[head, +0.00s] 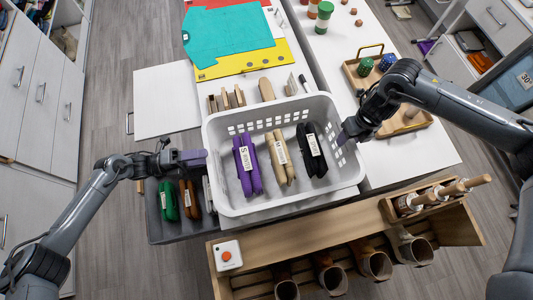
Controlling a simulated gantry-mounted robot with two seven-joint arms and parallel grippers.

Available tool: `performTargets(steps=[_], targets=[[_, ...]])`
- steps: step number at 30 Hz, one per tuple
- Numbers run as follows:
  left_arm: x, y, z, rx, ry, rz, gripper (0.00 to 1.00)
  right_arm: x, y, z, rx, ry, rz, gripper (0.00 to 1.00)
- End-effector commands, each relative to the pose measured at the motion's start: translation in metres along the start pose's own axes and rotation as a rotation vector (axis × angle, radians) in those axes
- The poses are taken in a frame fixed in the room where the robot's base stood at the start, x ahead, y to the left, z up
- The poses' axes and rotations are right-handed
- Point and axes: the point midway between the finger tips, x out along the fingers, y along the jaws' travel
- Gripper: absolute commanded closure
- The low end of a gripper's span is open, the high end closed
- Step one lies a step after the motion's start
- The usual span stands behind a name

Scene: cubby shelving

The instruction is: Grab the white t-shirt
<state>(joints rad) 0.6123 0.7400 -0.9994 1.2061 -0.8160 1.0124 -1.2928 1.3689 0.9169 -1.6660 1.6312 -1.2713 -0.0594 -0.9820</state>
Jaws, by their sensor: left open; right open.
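A white laundry basket (215,135) holds a purple folded garment (246,165), a beige folded garment (279,157) and a black folded garment (312,150), each with a white label. A dark bin (160,229) to its left holds a green folded garment (168,200), a brown one (189,199) and a pale, whitish one (208,195) partly hidden by the basket. The pale one looks most like the white t-shirt. My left gripper (192,157) is open and empty at the basket's left rim. My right gripper (346,135) is open and empty near its right rim.
A wooden rack (310,240) with several round holders stands in front of the basket. Teal, yellow and red sheets (225,40) lie on the table behind. A white box with an orange button (227,256) sits on the rack.

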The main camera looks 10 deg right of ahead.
Motion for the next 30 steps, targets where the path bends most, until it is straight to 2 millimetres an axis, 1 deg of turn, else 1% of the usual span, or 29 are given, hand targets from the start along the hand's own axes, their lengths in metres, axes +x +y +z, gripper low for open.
performTargets(steps=[1,6,11,18,19,28,30], targets=[[0.006,0.0,0.0,0.0,0.002,-0.001,0.51,0.006,0.0,0.0,0.0,0.001,0.0,0.51],[0.019,0.0,0.0,0.0,0.001,-0.001,0.51,0.018,0.0,0.0,0.0,0.0,-0.001,0.51],[0.023,0.0,0.0,-0.001,0.0,0.0,0.51,0.022,0.0,0.0,0.0,-0.001,0.0,0.51],[0.023,0.0,0.0,0.0,0.0,0.0,0.51,0.022,0.0,0.0,0.0,-0.001,0.0,0.51],[0.023,0.0,0.0,0.0,0.0,0.0,0.53,0.022,0.0,0.0,0.0,-0.001,0.0,0.52],[0.023,-0.001,0.0,0.001,0.0,-0.002,0.99,0.022,0.0,0.0,0.0,0.0,0.0,0.98],[0.023,-0.001,0.001,0.002,0.0,-0.002,1.0,0.022,0.0,0.0,0.0,0.0,0.0,1.0]])
